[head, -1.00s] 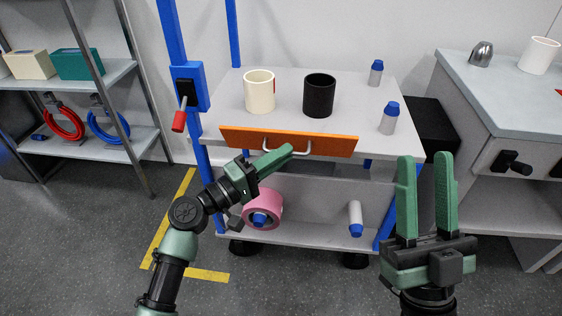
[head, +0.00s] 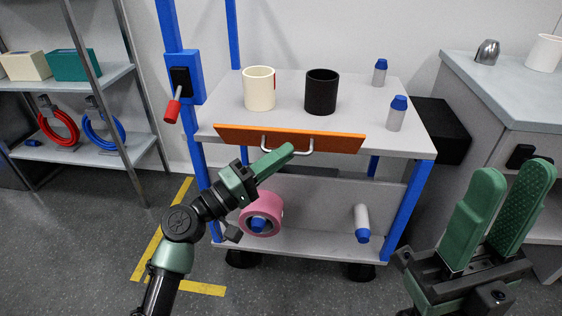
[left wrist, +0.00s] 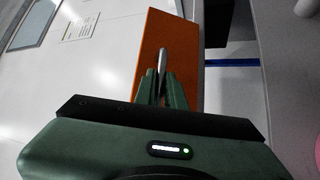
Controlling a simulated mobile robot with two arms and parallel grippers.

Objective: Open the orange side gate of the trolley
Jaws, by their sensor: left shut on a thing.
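The orange side gate (head: 235,135) spans the front edge of the trolley's (head: 213,111) grey top shelf. It has a metal bar handle (head: 306,148) on its face. My left gripper (head: 286,152) is shut on the handle, in front of the gate and hiding the handle's middle. In the left wrist view the handle (left wrist: 162,60) runs into the closed fingers (left wrist: 162,90), with the orange gate (left wrist: 160,28) behind. The gate appears nearly upright; its exact tilt is hard to judge. My right gripper (head: 500,215) is open and empty, right of the trolley.
A cream mug (head: 259,90), a black mug (head: 321,93) and two blue-capped bottles (head: 397,114) stand on the top shelf. A pink roll (head: 245,220) and another bottle (head: 361,218) are below. A grey bench (head: 500,90) is at right, shelving (head: 100,150) at left.

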